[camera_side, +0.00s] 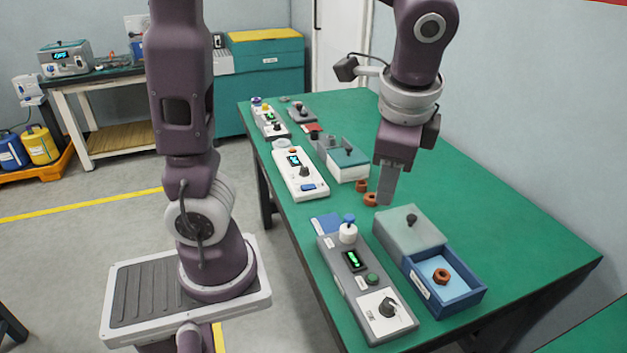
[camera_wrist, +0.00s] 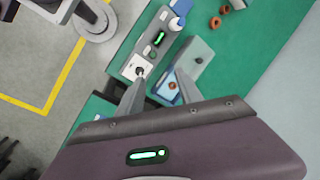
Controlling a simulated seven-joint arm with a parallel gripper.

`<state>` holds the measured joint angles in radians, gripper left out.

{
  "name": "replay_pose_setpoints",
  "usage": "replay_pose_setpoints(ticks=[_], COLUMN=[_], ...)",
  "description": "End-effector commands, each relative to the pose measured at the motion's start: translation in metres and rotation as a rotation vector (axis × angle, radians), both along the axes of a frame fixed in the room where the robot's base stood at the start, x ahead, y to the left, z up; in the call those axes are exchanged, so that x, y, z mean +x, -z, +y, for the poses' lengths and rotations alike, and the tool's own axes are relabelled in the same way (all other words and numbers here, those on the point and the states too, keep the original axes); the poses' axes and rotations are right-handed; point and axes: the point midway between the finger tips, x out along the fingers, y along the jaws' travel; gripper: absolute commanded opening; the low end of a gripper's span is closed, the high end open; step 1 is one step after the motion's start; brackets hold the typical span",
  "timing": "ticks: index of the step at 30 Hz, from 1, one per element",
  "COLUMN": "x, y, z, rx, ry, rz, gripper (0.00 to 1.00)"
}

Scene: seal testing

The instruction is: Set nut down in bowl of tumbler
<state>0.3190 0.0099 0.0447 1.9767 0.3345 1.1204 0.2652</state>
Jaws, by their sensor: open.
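Several orange-brown nuts show. One nut (camera_side: 441,276) lies in the open blue drawer (camera_side: 463,300) of a grey-lidded box; it also shows near the right finger in the wrist view (camera_wrist: 172,86). Two more nuts lie on the green table, one (camera_side: 361,186) behind the other (camera_side: 370,200). My gripper (camera_side: 387,198) is above the table in the side view, near these two. In the wrist view my gripper (camera_wrist: 161,77) has its fingers apart with nothing held between them. I cannot tell for sure which device is the tumbler; a small pale round bowl (camera_side: 281,144) sits by the white device.
A grey console (camera_side: 350,285) with a green display and a white blue-topped part stands left of the drawer box (camera_side: 408,232). A white device (camera_side: 300,174) and a green-topped box (camera_side: 347,160) stand farther back. The table's right side (camera_side: 510,215) is clear.

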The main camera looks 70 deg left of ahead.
Motion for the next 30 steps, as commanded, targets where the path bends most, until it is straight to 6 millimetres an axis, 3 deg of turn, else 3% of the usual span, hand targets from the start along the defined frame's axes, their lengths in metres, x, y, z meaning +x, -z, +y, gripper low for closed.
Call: replay_pose_setpoints(ticks=[1, 3, 6, 9, 13, 30], x=[-0.027, -0.060, -0.095, -0.114, -0.121, -0.121], y=[-0.013, -0.022, -0.023, -0.019, -0.016, -0.016], z=[0.008, 0.010, 0.008, 0.004, 0.002, 0.002], rx=[-0.088, -0.211, -0.346, -0.430, -0.471, -0.470], ry=[-0.107, -0.258, -0.430, -0.538, -0.590, -0.585], rz=[-0.081, -0.187, -0.314, -0.395, -0.434, -0.432], gripper=[0.43, 0.43, 0.43, 0.43, 0.43, 0.43])
